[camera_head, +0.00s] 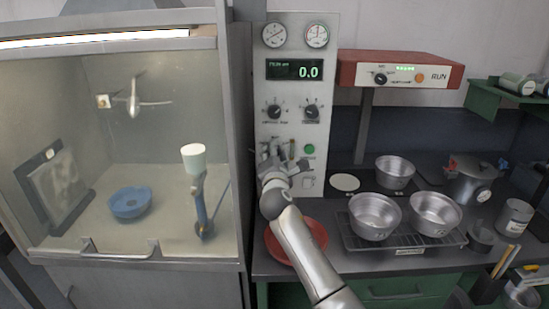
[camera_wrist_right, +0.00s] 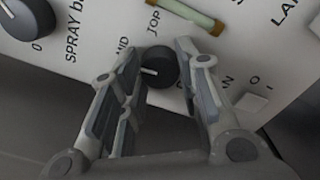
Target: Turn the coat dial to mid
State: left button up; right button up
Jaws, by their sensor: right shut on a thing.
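The coat dial (camera_wrist_right: 160,68) is a small black knob on the pale panel, between the fingers of my right gripper (camera_wrist_right: 163,58) in the right wrist view. My right gripper is shut on it. Its white mark points to the left, with the printed MID at its upper left and TOP above it. In the head view my right gripper (camera_head: 274,152) is at the lower left of the grey control panel (camera_head: 325,85) and hides the dial. My left gripper is out of view.
Two larger dials (camera_head: 273,111) sit higher on the panel, with a green button (camera_head: 309,149) beside my gripper. A glazed booth (camera_head: 85,180) stands left. A red plate (camera_head: 318,232) lies below my arm. Metal pans (camera_head: 375,217) stand on a rack at right.

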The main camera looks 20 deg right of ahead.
jog(key=shift+m, duration=0.6)
jog(key=o, duration=1)
jog(key=shift+o, duration=0.2)
jog(key=v, duration=1.2)
jog(key=shift+f, duration=0.1)
